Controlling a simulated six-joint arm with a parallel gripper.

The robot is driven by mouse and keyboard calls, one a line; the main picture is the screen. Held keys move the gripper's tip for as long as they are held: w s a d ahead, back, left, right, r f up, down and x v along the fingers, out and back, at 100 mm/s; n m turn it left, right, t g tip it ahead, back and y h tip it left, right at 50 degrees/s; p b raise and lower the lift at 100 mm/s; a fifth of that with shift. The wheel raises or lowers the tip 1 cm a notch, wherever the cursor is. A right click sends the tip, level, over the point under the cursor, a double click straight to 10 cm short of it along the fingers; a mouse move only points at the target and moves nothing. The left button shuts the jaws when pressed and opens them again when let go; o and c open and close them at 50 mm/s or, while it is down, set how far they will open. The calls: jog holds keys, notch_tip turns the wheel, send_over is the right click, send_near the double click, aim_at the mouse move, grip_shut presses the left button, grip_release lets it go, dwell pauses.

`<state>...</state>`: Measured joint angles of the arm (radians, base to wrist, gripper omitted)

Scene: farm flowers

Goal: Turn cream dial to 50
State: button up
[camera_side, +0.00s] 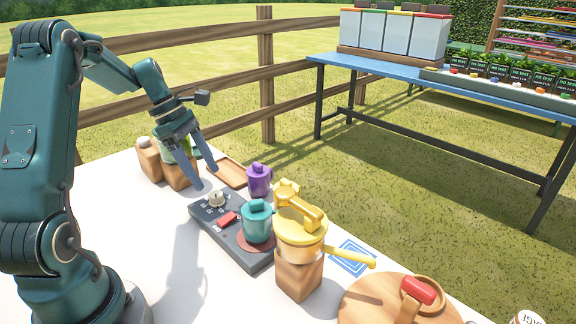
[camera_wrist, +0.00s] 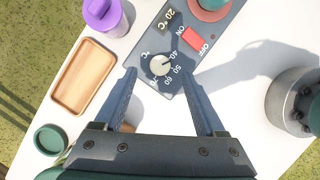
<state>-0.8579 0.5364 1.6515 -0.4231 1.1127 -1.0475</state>
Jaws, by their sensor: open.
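The cream dial (camera_side: 216,199) sits on a dark grey control panel (camera_side: 205,213). In the wrist view the dial (camera_wrist: 160,65) has printed numbers around it, with 40, 50 and 60 on its right and lower side. A small dark mark shows on the dial's right side towards 40, but its exact setting is hard to read. The panel's label (camera_wrist: 167,20) reads 20 °C. My gripper (camera_side: 206,179) is open and empty, above and a little behind the dial. In the wrist view the fingertips (camera_wrist: 158,75) lie either side of the dial, apart from it.
A red ON/OFF switch (camera_wrist: 194,40) and a teal pot (camera_side: 257,222) are on the panel. A yellow pot (camera_side: 300,240) on a wooden block is to the right. White table is clear in front.

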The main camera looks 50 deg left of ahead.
aim_at(215, 193)
jog(key=shift+x, duration=2.55)
jog(key=shift+s+a, duration=0.1)
grip_shut()
jog(key=shift+m, duration=0.4)
jog(key=m+g, duration=0.1)
jog(key=m, duration=0.1)
jog(key=shift+m, duration=0.3)
jog(key=shift+m+g+h, duration=0.3)
jog(key=shift+m+g, duration=0.5)
jog(key=shift+m, duration=1.1)
